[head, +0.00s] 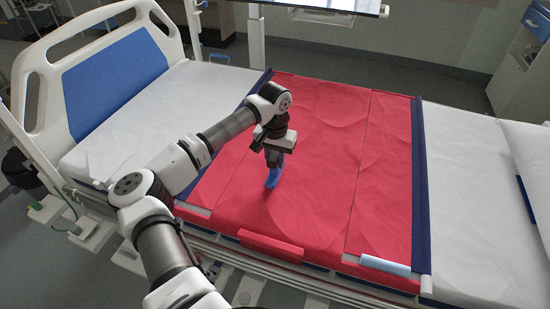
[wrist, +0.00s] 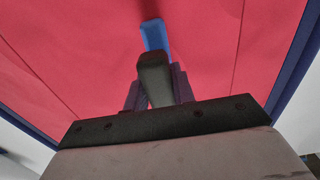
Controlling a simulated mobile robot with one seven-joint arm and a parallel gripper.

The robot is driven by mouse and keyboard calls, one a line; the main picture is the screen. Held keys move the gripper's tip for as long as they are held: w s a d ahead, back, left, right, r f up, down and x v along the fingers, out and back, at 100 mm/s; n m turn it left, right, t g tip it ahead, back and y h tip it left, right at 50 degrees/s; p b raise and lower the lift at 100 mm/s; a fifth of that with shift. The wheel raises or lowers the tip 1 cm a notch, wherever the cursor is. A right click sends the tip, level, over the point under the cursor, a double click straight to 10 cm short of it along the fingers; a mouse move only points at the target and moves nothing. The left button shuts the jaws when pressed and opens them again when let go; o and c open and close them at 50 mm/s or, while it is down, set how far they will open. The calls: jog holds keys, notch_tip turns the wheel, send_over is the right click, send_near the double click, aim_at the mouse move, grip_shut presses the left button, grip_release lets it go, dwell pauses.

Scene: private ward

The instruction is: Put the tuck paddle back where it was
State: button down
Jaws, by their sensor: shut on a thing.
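The tuck paddle (head: 273,178) is blue where it shows below my gripper (head: 274,158). My gripper points down over the middle of the red sheet (head: 318,170) on the bed and is shut on the paddle. In the wrist view the paddle's blue end (wrist: 155,35) reaches out past a dark part (wrist: 154,78) between the fingers. The paddle's lower end is close to the red sheet; I cannot tell whether it touches. The rest of the paddle is hidden by my gripper.
The bed has a white headboard with a blue panel (head: 117,80) at left. Dark blue strips (head: 419,190) edge the red sheet. A pale blue roll (head: 385,265) lies at the front right edge. A white pillow (head: 530,165) is at far right. An overbed table (head: 335,8) stands behind.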

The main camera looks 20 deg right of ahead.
jog(key=shift+f, duration=0.2)
jog(key=c, duration=1.2)
grip_release()
jog(key=shift+o, duration=0.2)
jog(key=shift+r, duration=0.1)
